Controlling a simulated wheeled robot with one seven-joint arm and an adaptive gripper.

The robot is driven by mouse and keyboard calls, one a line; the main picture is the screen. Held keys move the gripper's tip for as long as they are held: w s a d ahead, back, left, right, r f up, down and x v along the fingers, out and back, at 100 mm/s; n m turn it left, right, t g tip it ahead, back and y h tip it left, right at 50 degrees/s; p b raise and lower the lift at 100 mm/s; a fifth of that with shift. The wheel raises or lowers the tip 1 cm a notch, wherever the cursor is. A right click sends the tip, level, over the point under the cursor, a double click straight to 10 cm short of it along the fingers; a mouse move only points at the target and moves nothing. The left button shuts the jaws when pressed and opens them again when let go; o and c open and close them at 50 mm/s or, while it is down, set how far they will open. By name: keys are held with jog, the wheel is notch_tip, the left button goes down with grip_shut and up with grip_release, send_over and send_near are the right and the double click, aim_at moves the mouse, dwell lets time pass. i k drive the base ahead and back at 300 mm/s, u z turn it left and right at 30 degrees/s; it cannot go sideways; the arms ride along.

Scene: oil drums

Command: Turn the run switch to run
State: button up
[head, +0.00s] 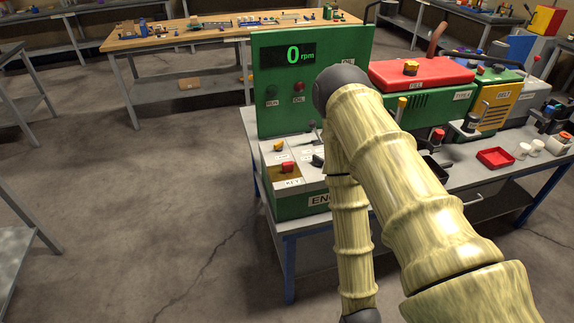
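The engine control console (290,205) is a green box with a light top, at the front left of a metal workbench. On its top are a small yellow-orange control (279,146), a red control (288,167) on a yellow plate, and a black knob (318,160) partly behind my arm. I cannot tell which is the run switch; the small labels are unreadable. The upright green panel (275,110) shows 0 rpm, with a dark lamp (271,103) labelled RUN and a red lamp (299,99) labelled OIL. My gripper is not visible; my arm leaves the bottom edge.
A green engine with a red cover (425,72) stands behind my arm. A red tray (495,157) and white cups (522,150) are at the bench's right. A wooden-topped bench (190,35) stands behind. Grey floor (170,220) left of the workbench is clear.

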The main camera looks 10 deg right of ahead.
aim_at(318, 161)
jog(key=z, duration=0.7)
jog(key=k, duration=0.5)
jog(key=z, duration=1.1)
jog(key=i, duration=0.85)
jog(key=u, duration=1.4)
